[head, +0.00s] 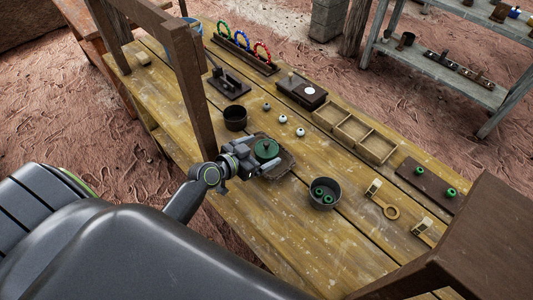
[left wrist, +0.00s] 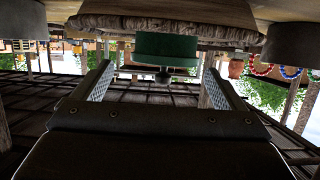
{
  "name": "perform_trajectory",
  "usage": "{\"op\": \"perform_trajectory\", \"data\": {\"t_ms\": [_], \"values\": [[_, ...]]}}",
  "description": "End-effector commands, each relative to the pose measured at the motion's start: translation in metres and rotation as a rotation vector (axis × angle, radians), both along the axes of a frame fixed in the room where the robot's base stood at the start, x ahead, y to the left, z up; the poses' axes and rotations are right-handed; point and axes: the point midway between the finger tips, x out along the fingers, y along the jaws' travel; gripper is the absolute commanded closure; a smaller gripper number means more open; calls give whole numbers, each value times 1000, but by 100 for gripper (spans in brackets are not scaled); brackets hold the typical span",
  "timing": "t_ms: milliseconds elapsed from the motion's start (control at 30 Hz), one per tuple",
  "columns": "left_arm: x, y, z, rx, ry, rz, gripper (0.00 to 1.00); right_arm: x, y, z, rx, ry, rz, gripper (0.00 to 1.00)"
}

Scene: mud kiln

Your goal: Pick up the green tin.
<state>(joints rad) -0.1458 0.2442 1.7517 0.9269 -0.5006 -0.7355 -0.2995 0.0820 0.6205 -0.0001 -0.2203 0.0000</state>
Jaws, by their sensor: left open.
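The green tin (head: 266,149) is a low round tin with a dark knob on its lid. It sits on a dark brown mat (head: 286,166) near the middle of the table. My left gripper (head: 256,158) is open beside the tin on its near left side, with its fingers pointing toward it. In the left wrist view, which is upside down, the green tin (left wrist: 165,48) shows ahead between the two fingers, clear of both. The gripper covers part of the mat. My right gripper is not in view.
Small pale balls (head: 283,119) and an empty divided tray (head: 355,133) lie beyond. A wooden post (head: 190,85) rises just left of the gripper.

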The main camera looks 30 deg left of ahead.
Motion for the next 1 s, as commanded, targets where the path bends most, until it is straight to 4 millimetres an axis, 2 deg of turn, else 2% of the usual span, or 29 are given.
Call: {"op": "perform_trajectory", "data": {"t_ms": [167,500,867,1000], "values": [[8,-2,-2,-1,0,1,8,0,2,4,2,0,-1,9],[43,-10,-17,-2,1,1,8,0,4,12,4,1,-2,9],[48,-12,-20,0,1,0,8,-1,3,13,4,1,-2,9],[48,-12,-20,1,1,1,26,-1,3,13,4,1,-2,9]]}}
